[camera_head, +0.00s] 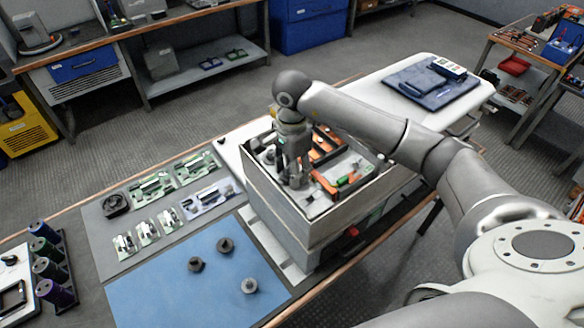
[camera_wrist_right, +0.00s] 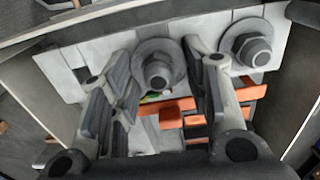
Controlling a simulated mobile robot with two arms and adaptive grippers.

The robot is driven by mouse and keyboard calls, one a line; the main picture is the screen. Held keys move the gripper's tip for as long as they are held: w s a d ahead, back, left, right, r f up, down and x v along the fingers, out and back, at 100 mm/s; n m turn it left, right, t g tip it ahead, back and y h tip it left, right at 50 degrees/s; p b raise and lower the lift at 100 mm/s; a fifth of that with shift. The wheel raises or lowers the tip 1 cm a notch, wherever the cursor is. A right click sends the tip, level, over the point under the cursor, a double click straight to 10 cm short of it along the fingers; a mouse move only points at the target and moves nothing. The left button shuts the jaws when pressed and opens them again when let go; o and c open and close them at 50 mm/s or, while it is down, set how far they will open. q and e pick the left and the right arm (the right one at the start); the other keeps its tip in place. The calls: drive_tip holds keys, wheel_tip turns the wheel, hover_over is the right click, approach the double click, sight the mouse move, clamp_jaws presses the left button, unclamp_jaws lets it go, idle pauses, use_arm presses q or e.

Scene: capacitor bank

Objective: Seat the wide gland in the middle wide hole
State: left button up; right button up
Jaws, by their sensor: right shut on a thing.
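My right gripper (camera_head: 295,182) reaches down into the open grey box, near its left wall. In the right wrist view the wide gland (camera_wrist_right: 157,72), a grey hex-headed piece with a broad round flange, sits between the two fingers of the right gripper (camera_wrist_right: 163,88), which is shut on it. The gland is over or at the pale plate along the box wall; whether it is in the middle wide hole cannot be told, as gland and fingers hide that spot. A similar gland (camera_wrist_right: 250,48) stands on the plate to its right. My left gripper is not in view.
The box (camera_head: 318,232) holds orange parts and a green piece (camera_head: 347,181). Several dark glands, one at the front (camera_head: 249,285), stand on the blue mat (camera_head: 160,290). Circuit boards (camera_head: 153,187) lie on the grey mat behind. Purple-and-green cylinders (camera_head: 50,262) stand in a rack at left.

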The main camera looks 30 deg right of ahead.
drive_tip(key=shift+s+f, duration=0.1)
drive_tip(key=shift+f, duration=0.2)
drive_tip(key=o, duration=1)
drive_tip(key=shift+r, duration=0.1)
wheel_tip(320, 180, up, 12)
drive_tip(key=shift+f, duration=0.1)
